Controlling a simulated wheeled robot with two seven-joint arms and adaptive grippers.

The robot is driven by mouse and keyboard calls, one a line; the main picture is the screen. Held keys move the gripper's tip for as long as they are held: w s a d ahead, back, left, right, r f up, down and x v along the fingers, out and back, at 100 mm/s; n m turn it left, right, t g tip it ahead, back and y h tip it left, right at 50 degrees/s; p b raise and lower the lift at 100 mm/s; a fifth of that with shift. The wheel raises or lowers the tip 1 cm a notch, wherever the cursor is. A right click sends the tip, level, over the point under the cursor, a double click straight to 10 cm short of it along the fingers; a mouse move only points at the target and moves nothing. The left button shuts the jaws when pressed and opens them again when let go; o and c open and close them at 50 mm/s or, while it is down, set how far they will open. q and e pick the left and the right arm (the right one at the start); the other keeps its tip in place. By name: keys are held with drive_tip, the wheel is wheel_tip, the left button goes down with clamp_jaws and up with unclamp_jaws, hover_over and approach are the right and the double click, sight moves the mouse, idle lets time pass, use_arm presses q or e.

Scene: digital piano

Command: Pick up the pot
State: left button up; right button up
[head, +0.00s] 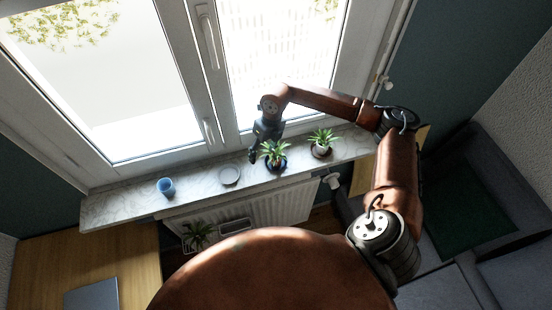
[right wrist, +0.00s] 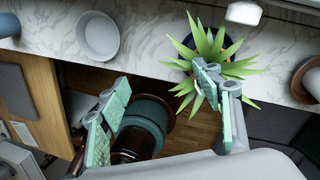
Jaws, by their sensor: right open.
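A green spiky plant (head: 273,150) grows in a blue pot (head: 275,167) on the marble windowsill. A second plant (head: 321,137) stands to its right in a brown pot (head: 321,152). My right gripper (head: 254,156) is just left of the blue-potted plant. In the right wrist view, my right gripper (right wrist: 164,88) is open, with nothing seen held between its fingers. Its right finger overlaps the leaves of the plant (right wrist: 212,52), which largely hide the pot; touching cannot be told. The brown pot (right wrist: 308,80) is at the right edge. My left gripper is not in view.
A white dish (head: 229,175) and a blue cup (head: 166,187) stand farther left on the windowsill (head: 112,205). The window (head: 205,70) rises behind it, a radiator (head: 250,208) sits below. Bare sill separates cup and dish.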

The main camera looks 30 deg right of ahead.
drive_tip(key=r+h, duration=0.1)
drive_tip(key=h, duration=0.1)
hover_over(276, 156)
drive_tip(key=shift+w+d, duration=0.1)
drive_tip(key=shift+d+f+m, duration=0.2)
drive_tip(key=shift+d+m, duration=0.1)
drive_tip(key=shift+d, duration=0.05)
drive_tip(key=shift+f+p, duration=0.35)
drive_tip(key=shift+f, duration=0.5)
drive_tip(key=f+p, duration=0.1)
drive_tip(key=f, duration=0.1)
drive_tip(key=a+f+p, duration=0.1)
drive_tip(key=f, duration=0.1)
drive_tip(key=shift+f, duration=0.35)
drive_tip(key=shift+d+f, duration=0.1)
drive_tip(key=shift+f, duration=0.35)
drive_tip(key=shift+c, duration=0.2)
drive_tip(key=shift+r, duration=0.1)
drive_tip(key=c, duration=1.6)
drive_tip(key=shift+o, duration=0.2)
